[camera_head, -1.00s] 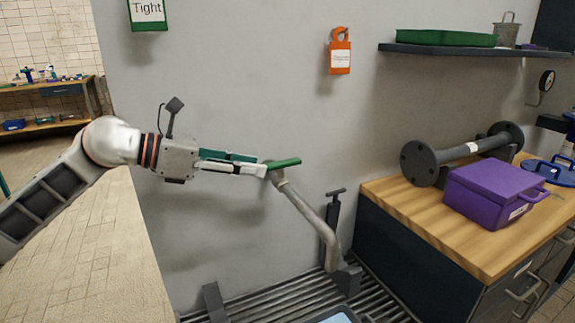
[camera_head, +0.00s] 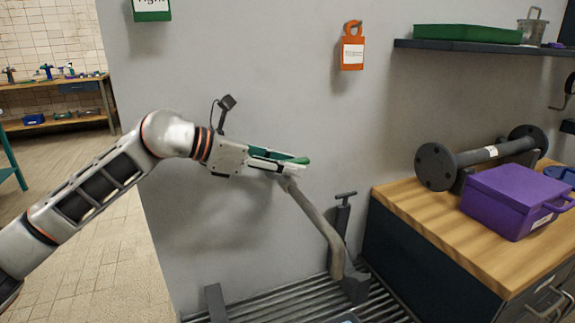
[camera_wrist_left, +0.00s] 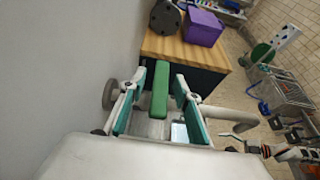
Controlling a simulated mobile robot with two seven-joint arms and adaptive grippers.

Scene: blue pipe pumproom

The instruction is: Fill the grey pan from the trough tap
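The tap shows in the head view as a bent grey pipe (camera_head: 325,228) rising from the trough grating (camera_head: 275,305), with a green lever (camera_head: 297,160) at its upper end. My left gripper (camera_head: 284,163) is at that lever. In the left wrist view the lever (camera_wrist_left: 160,90) lies between the two open fingers (camera_wrist_left: 159,78), with a gap on each side. The pan (camera_head: 348,319) barely shows at the bottom edge of the head view; a pale blue patch below the lever in the wrist view may be its inside. My right gripper seems to show small at the wrist view's lower right; its fingers are unclear.
A wooden-topped cabinet (camera_head: 430,221) stands right of the trough, bearing a purple box (camera_head: 510,200) and a flanged pipe (camera_head: 482,155). An orange tag (camera_head: 352,50) hangs on the grey wall. A shelf (camera_head: 470,48) with a green tray (camera_head: 467,34) is above.

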